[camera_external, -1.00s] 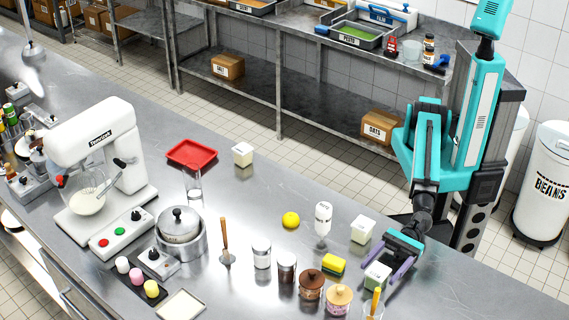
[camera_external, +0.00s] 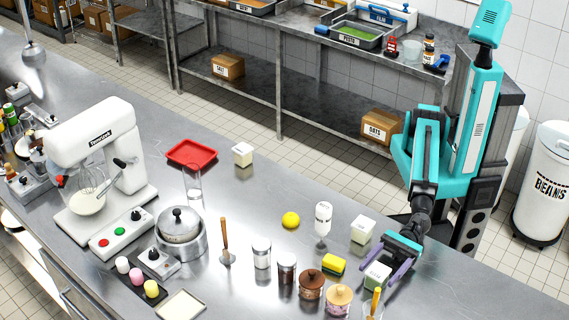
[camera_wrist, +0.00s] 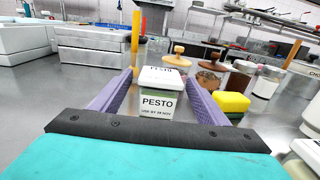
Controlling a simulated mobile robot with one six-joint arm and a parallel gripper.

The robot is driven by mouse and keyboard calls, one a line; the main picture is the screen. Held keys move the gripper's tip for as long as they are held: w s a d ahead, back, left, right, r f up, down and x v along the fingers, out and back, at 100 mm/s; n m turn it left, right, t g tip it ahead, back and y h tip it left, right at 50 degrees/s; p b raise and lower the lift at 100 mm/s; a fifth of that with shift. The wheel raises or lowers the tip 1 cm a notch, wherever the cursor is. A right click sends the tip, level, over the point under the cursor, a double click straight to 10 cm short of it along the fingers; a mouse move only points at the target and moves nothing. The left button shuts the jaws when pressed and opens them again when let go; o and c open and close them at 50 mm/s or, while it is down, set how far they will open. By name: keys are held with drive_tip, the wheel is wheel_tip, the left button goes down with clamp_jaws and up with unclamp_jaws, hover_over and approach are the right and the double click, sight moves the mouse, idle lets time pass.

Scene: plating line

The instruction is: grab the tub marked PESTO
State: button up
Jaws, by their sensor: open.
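A narrow gap shows between the tub and each finger in the wrist view. In the external view my gripper (camera_external: 378,274) is low over the counter, and the fingers partly cover the tub's sides.

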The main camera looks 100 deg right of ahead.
sight(373, 279)
drive_tip(key=shift+w+a+f+b, duration=0.1)
drive_tip(key=shift+a+f+b, duration=0.05)
drive_tip(key=shift+b, duration=0.55)
drive_tip(key=shift+w+a, duration=0.2)
drive_tip(key=shift+a, duration=0.05)
drive_tip(key=shift+p+x, duration=0.4)
drive_tip(key=shift+x, duration=1.8)
drive_tip(key=shift+c, duration=0.2)
drive_tip(key=c, duration=1.2)
drive_tip(key=shift+r, duration=0.25)
wheel_tip(373, 279, up, 10)
drive_tip(key=p, duration=0.2)
drive_tip(key=shift+p, duration=0.3)
drive_tip(key=shift+f, duration=0.1)
